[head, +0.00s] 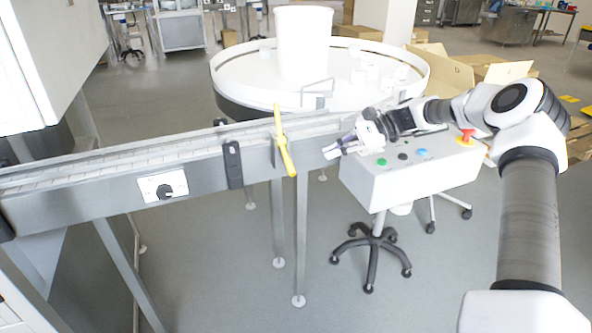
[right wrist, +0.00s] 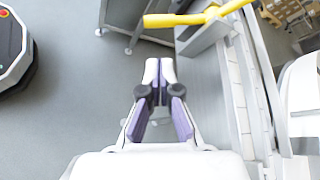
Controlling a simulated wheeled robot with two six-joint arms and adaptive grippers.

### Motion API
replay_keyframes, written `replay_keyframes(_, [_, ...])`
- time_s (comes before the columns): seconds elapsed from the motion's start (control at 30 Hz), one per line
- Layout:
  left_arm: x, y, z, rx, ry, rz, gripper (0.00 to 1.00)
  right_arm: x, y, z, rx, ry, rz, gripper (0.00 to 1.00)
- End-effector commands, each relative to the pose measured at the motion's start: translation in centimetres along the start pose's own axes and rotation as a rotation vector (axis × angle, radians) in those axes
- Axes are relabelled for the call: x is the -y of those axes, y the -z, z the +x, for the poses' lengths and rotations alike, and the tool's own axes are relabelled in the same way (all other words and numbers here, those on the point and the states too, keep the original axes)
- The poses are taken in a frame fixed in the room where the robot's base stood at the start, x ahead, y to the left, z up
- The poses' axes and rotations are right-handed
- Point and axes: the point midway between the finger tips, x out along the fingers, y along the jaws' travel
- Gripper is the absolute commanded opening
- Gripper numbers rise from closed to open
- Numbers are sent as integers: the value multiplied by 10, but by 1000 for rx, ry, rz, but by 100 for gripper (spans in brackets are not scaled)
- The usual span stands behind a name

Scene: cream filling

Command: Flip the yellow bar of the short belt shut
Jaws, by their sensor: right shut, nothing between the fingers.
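The yellow bar (head: 284,142) is at the right end of the short belt (head: 120,165). It slants steeply, with its upper end by the belt's edge and its lower end hanging in front of the side rail. In the right wrist view the yellow bar (right wrist: 190,18) lies across the top, beyond my fingertips. My right gripper (head: 329,153) is shut and empty, to the right of the bar and apart from it. It also shows in the right wrist view (right wrist: 160,68) with its fingertips together. My left gripper is not in view.
A white control box (head: 410,185) with buttons stands on a wheeled base below my right arm. A round white turntable (head: 225,75) is behind the belt. A black bracket (head: 232,165) and a knob panel (head: 163,187) sit on the belt's side. The floor in front is clear.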

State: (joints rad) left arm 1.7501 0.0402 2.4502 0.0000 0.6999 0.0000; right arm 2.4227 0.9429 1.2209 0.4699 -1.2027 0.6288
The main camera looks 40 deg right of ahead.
Motion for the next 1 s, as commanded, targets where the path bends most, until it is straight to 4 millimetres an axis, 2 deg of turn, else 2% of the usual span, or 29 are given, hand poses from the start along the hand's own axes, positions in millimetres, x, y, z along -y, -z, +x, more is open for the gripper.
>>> replay_keyframes(0.13, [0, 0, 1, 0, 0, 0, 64, 0, 0, 5, 0, -2, 0, 0])
replay_keyframes(0.23, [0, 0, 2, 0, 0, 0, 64, -1, 1, 18, -2, -5, 1, 0])
replay_keyframes(0.5, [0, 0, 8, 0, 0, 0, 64, -2, 1, 72, -2, -7, 1, 0])
replay_keyframes(0.63, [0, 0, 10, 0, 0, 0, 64, -2, 1, 91, -2, -5, 1, 0])
replay_keyframes(0.77, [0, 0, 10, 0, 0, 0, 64, -1, 1, 100, -2, -4, 1, 0])
replay_keyframes(1.0, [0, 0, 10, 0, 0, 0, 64, -1, 0, 101, -1, -2, 1, 0])
